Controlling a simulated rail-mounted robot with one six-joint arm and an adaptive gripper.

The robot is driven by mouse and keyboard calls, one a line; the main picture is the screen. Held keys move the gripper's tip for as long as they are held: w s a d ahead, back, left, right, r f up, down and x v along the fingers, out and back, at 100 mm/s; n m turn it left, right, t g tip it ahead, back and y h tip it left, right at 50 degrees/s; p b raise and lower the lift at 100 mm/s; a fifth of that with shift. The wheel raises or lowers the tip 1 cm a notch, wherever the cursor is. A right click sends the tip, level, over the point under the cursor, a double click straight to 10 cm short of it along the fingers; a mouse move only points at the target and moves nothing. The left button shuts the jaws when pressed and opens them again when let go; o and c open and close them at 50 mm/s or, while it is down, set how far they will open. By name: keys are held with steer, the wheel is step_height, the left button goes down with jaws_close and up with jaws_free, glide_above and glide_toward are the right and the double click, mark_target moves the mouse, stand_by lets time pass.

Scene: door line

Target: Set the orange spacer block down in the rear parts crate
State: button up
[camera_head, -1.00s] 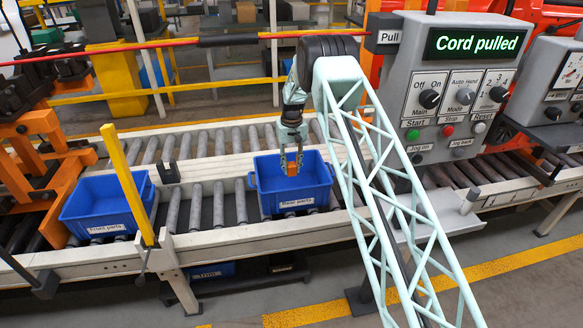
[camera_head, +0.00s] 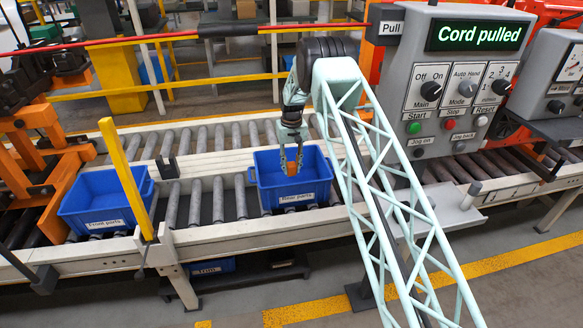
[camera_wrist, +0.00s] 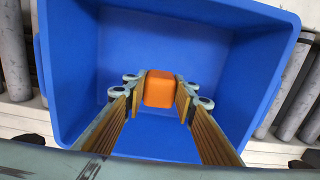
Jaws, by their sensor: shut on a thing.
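The orange spacer block (camera_wrist: 160,88) is between the fingers of my gripper (camera_head: 291,167), which is shut on it. The block also shows small in the head view (camera_head: 291,168). Both are over the opening of the blue rear parts crate (camera_head: 292,197), labelled "Rear parts". In the wrist view the blue crate floor and walls (camera_wrist: 75,60) surround the block. I cannot tell whether the block touches the crate floor.
A blue front parts crate (camera_head: 100,214) stands to the left on the roller conveyor (camera_head: 196,200). A yellow post (camera_head: 127,180) rises between the crates at the front rail. A grey control panel (camera_head: 455,90) reading "Cord pulled" stands to the right.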

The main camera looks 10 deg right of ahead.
mark_target(291, 172)
steer(key=shift+f+b, duration=0.75)
steer(key=shift+f, duration=0.95)
steer(key=shift+f+b, duration=1.1)
steer(key=shift+f, duration=1.45)
stand_by(3.6)
